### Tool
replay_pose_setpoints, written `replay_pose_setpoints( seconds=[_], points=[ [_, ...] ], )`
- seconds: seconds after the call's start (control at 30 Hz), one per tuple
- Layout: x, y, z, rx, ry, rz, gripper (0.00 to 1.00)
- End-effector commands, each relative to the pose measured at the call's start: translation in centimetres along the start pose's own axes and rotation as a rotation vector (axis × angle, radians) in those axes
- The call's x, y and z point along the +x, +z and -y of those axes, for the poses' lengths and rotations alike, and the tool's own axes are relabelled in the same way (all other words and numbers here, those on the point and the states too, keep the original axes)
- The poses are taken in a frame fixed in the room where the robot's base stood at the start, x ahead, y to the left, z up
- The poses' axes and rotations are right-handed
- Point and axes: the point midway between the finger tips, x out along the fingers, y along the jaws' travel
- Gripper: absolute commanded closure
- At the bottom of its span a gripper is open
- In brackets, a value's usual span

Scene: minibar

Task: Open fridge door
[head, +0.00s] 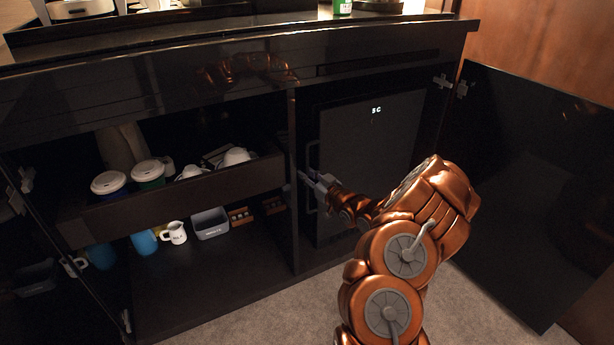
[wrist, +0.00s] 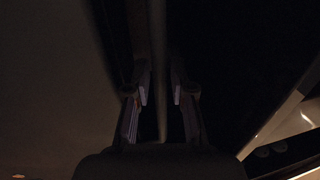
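The fridge (head: 375,150) is a dark box with a lit display, inside the right cabinet bay. Its door looks shut. A thin vertical handle (head: 312,156) runs along the door's left edge. My gripper (head: 311,180) is at the handle, and its fingers partly hide it. In the wrist view, my gripper (wrist: 161,95) has its two fingers apart, with a thin vertical bar (wrist: 158,50), apparently the handle, running between them. A gap shows on each side of the bar. The wrist view is very dark, so contact is hard to judge.
The right cabinet door (head: 535,180) stands wide open. A divider (head: 294,180) stands just left of the fridge. Left of it, a drawer (head: 180,200) holds lidded cups, above mugs and a small grey bin (head: 211,225). Carpet (head: 290,310) is clear in front.

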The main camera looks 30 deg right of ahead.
Motion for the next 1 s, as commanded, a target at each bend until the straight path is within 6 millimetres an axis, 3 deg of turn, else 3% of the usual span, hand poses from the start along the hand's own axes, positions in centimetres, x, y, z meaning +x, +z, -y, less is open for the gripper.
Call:
replay_pose_setpoints(
  seconds=[0.27, 1.0],
  points=[
    [-0.02, 0.02, -0.01, 0.000, 0.000, 0.000, 1.00],
    [-0.14, 0.02, 0.15, 0.000, -0.010, 0.003, 1.00]
  ],
)
